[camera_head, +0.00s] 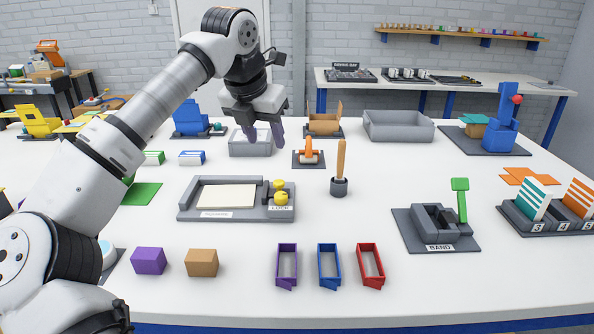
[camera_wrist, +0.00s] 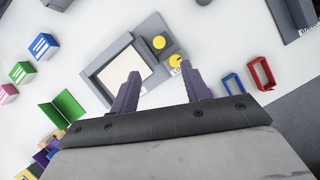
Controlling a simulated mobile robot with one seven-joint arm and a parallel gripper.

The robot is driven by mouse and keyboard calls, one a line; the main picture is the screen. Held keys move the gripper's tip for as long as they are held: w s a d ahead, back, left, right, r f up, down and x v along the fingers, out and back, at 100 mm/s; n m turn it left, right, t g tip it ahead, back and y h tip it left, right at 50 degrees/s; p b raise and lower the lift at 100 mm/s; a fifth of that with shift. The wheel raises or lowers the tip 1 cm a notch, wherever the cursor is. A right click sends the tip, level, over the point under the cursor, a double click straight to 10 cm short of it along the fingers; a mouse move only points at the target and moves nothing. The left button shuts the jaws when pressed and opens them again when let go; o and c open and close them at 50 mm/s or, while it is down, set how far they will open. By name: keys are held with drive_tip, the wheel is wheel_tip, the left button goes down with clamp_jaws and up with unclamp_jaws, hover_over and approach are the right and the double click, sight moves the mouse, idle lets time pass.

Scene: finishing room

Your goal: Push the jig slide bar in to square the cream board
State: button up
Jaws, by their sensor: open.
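The cream board (camera_head: 228,196) lies flat in the grey jig (camera_head: 188,207) in the middle of the table; it also shows in the wrist view (camera_wrist: 124,67). A raised grey wall runs along the jig's back. Two yellow knobs (camera_head: 281,198) stand at its right end, by a LOCK label, and show in the wrist view (camera_wrist: 174,60). The slide bar seems to be the grey piece beside the board's right edge; I cannot tell its exact position. My gripper (camera_head: 264,134) is open and empty, raised above the table behind the jig. Its fingers (camera_wrist: 165,78) point downward.
A wooden-handled tool in a dark cup (camera_head: 339,187) and an orange-handled device (camera_head: 308,157) stand right of the jig. A grey bin (camera_head: 250,149) is behind it. Purple (camera_head: 149,261) and tan (camera_head: 202,263) blocks and coloured frames (camera_head: 328,265) are in front.

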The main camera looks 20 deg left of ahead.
sight(278, 182)
drive_tip(key=p+x, duration=0.1)
drive_tip(key=x, duration=1.2)
drive_tip(key=shift+a+f, duration=0.1)
drive_tip(key=shift+f, duration=0.3)
clamp_jaws()
